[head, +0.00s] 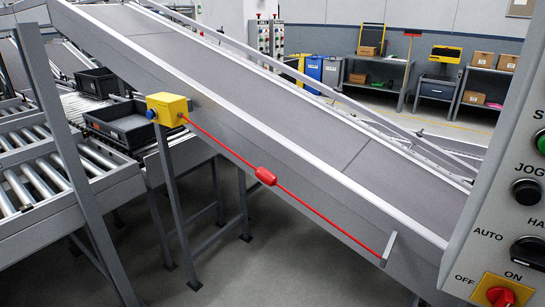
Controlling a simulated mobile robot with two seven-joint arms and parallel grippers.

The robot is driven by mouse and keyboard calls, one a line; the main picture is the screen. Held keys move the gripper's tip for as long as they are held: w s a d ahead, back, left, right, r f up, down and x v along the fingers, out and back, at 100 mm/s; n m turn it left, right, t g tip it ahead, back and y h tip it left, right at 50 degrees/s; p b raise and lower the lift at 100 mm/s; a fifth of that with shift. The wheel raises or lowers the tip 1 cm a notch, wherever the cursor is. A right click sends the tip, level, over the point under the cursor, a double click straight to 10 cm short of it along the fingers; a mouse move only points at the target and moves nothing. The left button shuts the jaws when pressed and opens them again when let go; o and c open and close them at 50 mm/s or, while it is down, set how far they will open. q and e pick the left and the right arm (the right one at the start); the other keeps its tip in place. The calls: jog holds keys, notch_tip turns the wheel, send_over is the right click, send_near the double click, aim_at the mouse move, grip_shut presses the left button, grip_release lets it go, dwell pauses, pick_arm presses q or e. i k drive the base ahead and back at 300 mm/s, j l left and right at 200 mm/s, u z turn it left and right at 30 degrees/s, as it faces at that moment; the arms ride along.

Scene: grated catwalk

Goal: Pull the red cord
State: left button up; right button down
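The red cord (225,149) runs along the near side of a sloping grey conveyor. It goes from a yellow box (167,109) with a blue button, at upper left, down to a small metal bracket (389,250) at lower right. A thicker red handle (266,176) sits partway along the cord. The cord looks straight. Neither of my grippers is in the head view.
The inclined conveyor (300,130) crosses the view. A control panel (500,230) with knobs and a red switch stands close at right. Roller conveyors with black crates (118,128) are at left. Grey floor (270,265) shows below the cord.

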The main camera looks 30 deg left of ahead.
aim_at(267, 176)
jog(key=u, duration=1.15)
jog(key=i+l+u, duration=0.2)
jog(key=i, duration=0.2)
jog(key=i+u, duration=0.15)
jog(key=i, duration=0.25)
